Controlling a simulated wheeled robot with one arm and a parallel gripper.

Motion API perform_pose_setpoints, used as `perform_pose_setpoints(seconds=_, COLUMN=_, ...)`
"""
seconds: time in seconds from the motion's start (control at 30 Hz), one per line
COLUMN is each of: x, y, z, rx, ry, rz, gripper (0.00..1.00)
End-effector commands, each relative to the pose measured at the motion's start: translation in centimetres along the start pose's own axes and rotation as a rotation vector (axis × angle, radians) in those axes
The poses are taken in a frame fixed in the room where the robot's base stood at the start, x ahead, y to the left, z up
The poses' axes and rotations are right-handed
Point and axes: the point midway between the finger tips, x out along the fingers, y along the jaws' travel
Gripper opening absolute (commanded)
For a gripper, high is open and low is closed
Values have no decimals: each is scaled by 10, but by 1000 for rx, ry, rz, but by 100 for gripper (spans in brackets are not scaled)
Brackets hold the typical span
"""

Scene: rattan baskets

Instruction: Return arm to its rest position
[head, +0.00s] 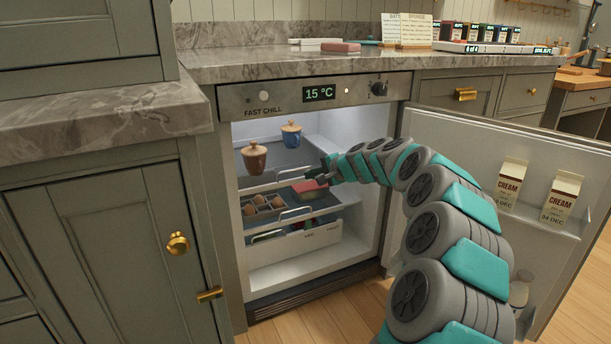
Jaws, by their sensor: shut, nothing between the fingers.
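My arm (438,215) rises from the bottom right in grey and teal links and bends left into the open fridge. My gripper (316,174) is small in view, shut and empty, at the fridge opening. It appears in front of the middle shelves, near a small reddish item (309,188). I cannot tell whether it touches anything there.
The fridge (322,274) stands open, its panel reading 15 °C. A brown jar (254,158), a blue jar (292,135) and an egg tray (262,207) are inside. The door (450,128), holding cream cartons (511,184), stands open at right. Left cabinets flank it.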

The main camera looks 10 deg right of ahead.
Motion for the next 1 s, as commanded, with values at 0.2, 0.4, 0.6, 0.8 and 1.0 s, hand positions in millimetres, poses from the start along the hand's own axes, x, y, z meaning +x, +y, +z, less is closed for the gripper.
perform_pose_setpoints(seconds=0.2, x=-18, y=-11, z=36, rx=-58, ry=-62, rz=24, gripper=0)
perform_pose_setpoints(seconds=0.4, x=-65, y=-19, z=133, rx=-234, ry=-220, rz=109, gripper=0)
perform_pose_setpoints(seconds=0.6, x=-128, y=5, z=217, rx=-424, ry=-360, rz=239, gripper=0)
perform_pose_setpoints(seconds=0.8, x=-199, y=53, z=276, rx=-594, ry=-464, rz=401, gripper=0)
perform_pose_setpoints(seconds=1.0, x=-278, y=116, z=310, rx=-726, ry=-541, rz=594, gripper=0)
